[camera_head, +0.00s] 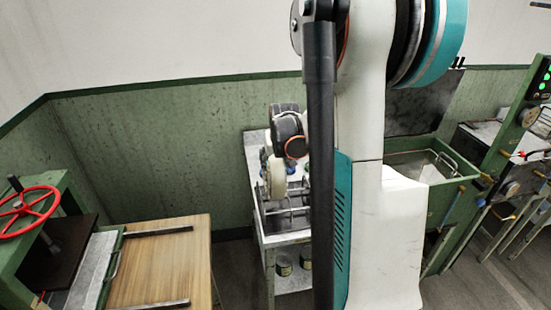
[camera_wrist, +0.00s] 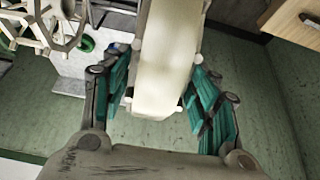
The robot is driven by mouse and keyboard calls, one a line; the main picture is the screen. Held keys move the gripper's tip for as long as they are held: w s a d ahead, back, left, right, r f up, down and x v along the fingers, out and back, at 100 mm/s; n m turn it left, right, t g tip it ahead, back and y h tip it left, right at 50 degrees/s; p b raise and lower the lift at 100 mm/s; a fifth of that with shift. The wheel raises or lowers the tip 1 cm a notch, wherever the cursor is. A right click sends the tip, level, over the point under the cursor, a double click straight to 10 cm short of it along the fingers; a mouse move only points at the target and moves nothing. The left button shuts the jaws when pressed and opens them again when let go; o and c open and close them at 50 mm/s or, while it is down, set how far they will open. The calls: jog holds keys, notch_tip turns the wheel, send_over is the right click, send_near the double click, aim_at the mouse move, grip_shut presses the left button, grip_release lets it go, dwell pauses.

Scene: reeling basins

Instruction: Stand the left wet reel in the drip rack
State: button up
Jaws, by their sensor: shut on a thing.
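A cream-coloured reel (camera_wrist: 166,68) fills the middle of the wrist view. My gripper (camera_wrist: 162,85) has its teal fingers on either side of it and is shut on it. In the head view the same pale reel (camera_head: 276,180) hangs below my dark wrist, in front of a metal rack with bars (camera_head: 288,212) on a light stand. The reel overlaps the rack in this view; I cannot tell whether they touch. My own column and arm hide the rack's right side.
A spoked grey frame (camera_wrist: 52,28) shows at the upper left of the wrist view. In the head view, a wooden table (camera_head: 165,262) and a press with a red handwheel (camera_head: 28,205) stand left. A green basin (camera_head: 455,205) stands right. Tins (camera_head: 284,266) sit on the stand's lower shelf.

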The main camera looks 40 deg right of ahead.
jog(key=shift+f+b, duration=1.85)
jog(key=shift+f, duration=0.9)
jog(key=o, duration=1.3)
jog(key=shift+c, duration=0.2)
jog(key=shift+r, duration=0.15)
jog(key=v, duration=1.1)
jog(key=shift+s+a+r, duration=0.15)
jog(key=shift+s+r, duration=0.05)
jog(key=shift+r, duration=0.1)
